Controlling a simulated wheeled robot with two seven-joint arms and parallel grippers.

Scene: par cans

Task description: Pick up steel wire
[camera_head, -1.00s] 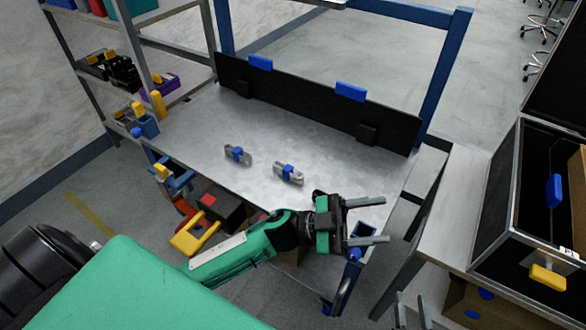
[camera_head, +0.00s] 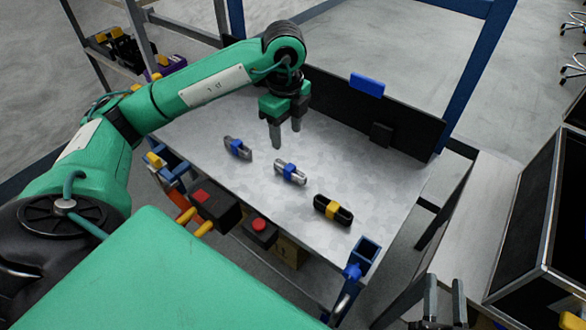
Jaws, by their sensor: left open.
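Two grey wire coils with blue bands lie on the metal table: one on the left (camera_head: 238,148) and one in the middle (camera_head: 290,173). Which of them is meant as the steel wire I cannot tell. My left gripper (camera_head: 286,139) is open and empty. It points down over the table, behind the middle coil and to the right of the left coil, apart from both. My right gripper (camera_head: 444,300) shows at the bottom right, away from the coils, with its fingers apart and nothing between them.
A black coil with a yellow band (camera_head: 333,209) lies toward the table's right front. A black panel (camera_head: 405,116) stands along the table's back edge. A red-button box (camera_head: 260,231) and a blue holder (camera_head: 364,255) are at the front edge. An open black case (camera_head: 545,240) stands right.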

